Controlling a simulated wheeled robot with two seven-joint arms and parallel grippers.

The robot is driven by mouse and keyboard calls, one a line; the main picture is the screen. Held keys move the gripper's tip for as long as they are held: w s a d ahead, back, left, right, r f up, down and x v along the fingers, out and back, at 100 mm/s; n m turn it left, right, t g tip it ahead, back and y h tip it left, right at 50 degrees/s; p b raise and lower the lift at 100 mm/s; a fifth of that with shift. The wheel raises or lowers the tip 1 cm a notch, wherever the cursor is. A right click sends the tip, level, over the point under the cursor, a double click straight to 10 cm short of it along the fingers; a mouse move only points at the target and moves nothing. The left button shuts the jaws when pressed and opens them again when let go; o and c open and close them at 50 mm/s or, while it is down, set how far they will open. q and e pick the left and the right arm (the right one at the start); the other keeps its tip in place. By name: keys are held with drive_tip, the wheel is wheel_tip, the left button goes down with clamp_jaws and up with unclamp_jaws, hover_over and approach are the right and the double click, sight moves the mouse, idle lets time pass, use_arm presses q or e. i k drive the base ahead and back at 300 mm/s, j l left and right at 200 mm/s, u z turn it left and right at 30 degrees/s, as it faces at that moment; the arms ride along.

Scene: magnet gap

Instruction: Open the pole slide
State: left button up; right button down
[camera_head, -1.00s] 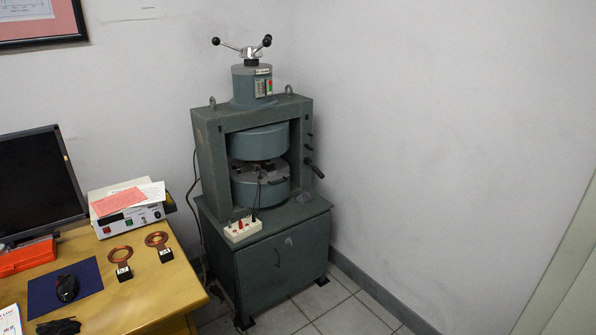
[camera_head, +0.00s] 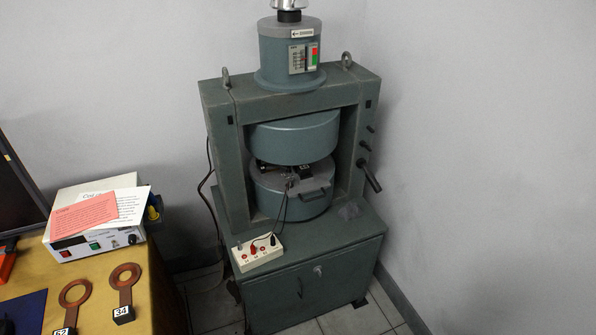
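The green-grey magnet frame (camera_head: 225,130) stands on a cabinet against the wall. Its upper pole (camera_head: 295,140) hangs above the lower pole (camera_head: 270,199), with a dark gap between them. A grey plate with small dark parts (camera_head: 268,178) lies on top of the lower pole, in the gap. A dark bar handle (camera_head: 314,195) shows at the front right of the lower pole. I cannot tell which part is the pole slide or how far it is open. Neither of my grippers is in view.
A white terminal box (camera_head: 257,253) with leads running to the gap sits on the cabinet (camera_head: 310,285). A dark lever (camera_head: 370,176) sticks out from the frame's right side. A desk (camera_head: 95,270) at left holds copper coils (camera_head: 125,278) and a power supply (camera_head: 98,243). Floor at right is clear.

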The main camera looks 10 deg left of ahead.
sight(318, 181)
drive_tip(key=i+l+u, duration=0.25)
drive_tip(key=i, duration=0.15)
drive_tip(key=i+l+u, duration=0.25)
drive_tip(key=i, duration=0.2)
